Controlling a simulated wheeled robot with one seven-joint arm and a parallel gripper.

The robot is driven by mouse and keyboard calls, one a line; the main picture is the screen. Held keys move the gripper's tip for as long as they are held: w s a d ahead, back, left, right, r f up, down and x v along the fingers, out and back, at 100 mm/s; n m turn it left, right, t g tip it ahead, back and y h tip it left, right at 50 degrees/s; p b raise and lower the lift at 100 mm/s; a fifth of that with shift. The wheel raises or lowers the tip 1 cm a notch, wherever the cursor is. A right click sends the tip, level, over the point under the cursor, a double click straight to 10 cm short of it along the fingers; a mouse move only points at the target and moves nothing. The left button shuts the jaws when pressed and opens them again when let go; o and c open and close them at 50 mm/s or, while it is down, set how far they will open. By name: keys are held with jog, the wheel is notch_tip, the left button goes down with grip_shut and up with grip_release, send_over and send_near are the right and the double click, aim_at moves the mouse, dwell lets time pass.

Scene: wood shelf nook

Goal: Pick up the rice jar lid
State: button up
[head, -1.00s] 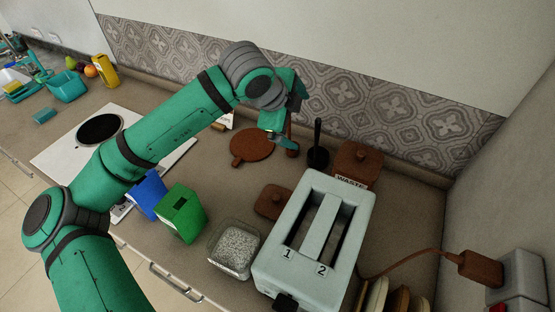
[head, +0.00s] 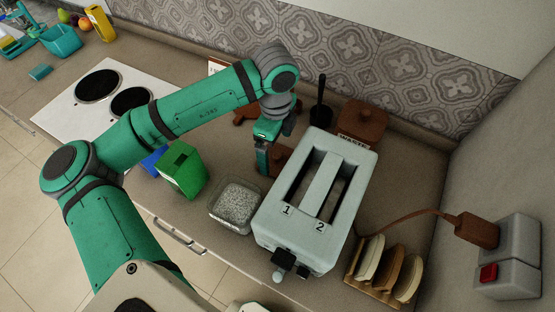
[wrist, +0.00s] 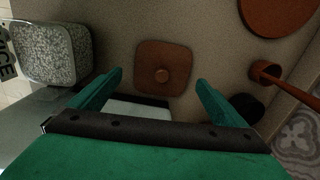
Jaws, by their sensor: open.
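The rice jar lid is a brown square with rounded corners and a small round knob (wrist: 163,70). It lies flat on the counter, and in the head view the lid (head: 281,158) is partly hidden behind my gripper. My gripper (wrist: 158,90) is open and empty, with the lid ahead of it between the lines of its two fingers. In the head view my gripper (head: 264,160) points down just left of the lid. The rice jar (head: 235,204), open and filled with white grains, stands in front of the lid; it also shows in the wrist view (wrist: 52,52).
A pale two-slot toaster (head: 270,218) stands close right of the lid. A brown waste box (head: 362,125) and a dark pot with a handle (head: 321,115) stand behind. Green (head: 183,168) and blue (head: 152,160) cartons stand left. A rack with bread slices (head: 385,270) is at right.

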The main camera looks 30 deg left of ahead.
aim_at(278, 154)
jog(key=f, duration=0.5)
jog(key=shift+w+d, duration=0.1)
jog(key=shift+w, duration=0.15)
jog(key=c, duration=0.9)
